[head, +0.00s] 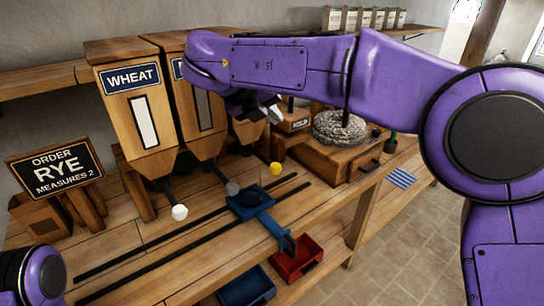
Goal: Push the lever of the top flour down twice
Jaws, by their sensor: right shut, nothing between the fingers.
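The order sign (57,170) at the left reads "ORDER RYE MEASURES 2". The wheat hopper (115,95) has a lever with a white knob (180,212). The middle hopper (205,135) has its label mostly covered by my right arm, and a grey knob (232,188) sits below it. A third hopper (250,132) is largely hidden behind my arm; a yellow knob (275,168) sticks out below it. I cannot read which hopper is rye. My right gripper (270,113) is shut and empty, in front of the third hopper and above the yellow knob. My left gripper is out of view.
A blue sliding tray (250,197) with a handle sits on two dark rails below the knobs. A red bin (298,262) and a blue bin (246,288) are at the bench's front. A millstone (340,128) stands right of the hoppers. A striped cloth (401,178) lies farther right.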

